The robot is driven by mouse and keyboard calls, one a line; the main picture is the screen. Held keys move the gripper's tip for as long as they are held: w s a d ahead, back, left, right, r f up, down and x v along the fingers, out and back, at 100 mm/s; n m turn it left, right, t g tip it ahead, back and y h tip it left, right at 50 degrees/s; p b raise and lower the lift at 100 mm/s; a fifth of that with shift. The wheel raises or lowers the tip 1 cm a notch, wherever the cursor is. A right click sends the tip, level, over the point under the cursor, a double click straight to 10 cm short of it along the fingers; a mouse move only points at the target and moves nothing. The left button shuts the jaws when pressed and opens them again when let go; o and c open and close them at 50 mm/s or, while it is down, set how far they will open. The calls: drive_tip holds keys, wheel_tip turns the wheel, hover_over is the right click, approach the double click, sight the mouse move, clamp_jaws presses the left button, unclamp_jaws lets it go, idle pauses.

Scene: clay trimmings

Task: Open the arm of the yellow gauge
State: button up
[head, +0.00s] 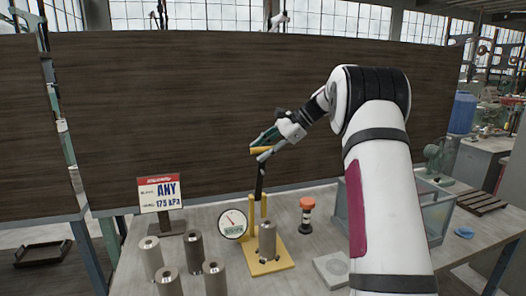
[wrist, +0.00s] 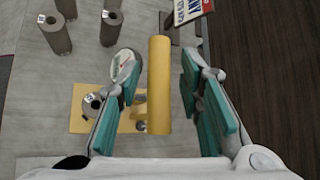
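The yellow gauge stands on the table, with its yellow base plate (head: 284,262), a round white dial (head: 232,223) and a black arm (head: 260,183) that rises steeply to a yellow handle (head: 261,150). A grey metal cylinder (head: 267,240) stands upright on the plate. My gripper (head: 262,143) is at the handle. In the wrist view, the yellow handle (wrist: 159,85) lies between the teal fingers of my gripper (wrist: 158,95), which are open with a gap visible on each side. The dial (wrist: 124,68) and plate (wrist: 75,122) show below, partly behind the left finger.
Several grey cylinders (head: 195,251) stand left of the gauge. A sign (head: 160,194) reading "ANY 175 kPa" stands behind them. A red-topped black device (head: 307,213) and a clear bin (head: 433,213) are to the right. A dark panel (head: 200,110) rises behind the table.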

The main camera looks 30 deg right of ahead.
drive_tip(key=v, duration=1.2)
idle(0.6)
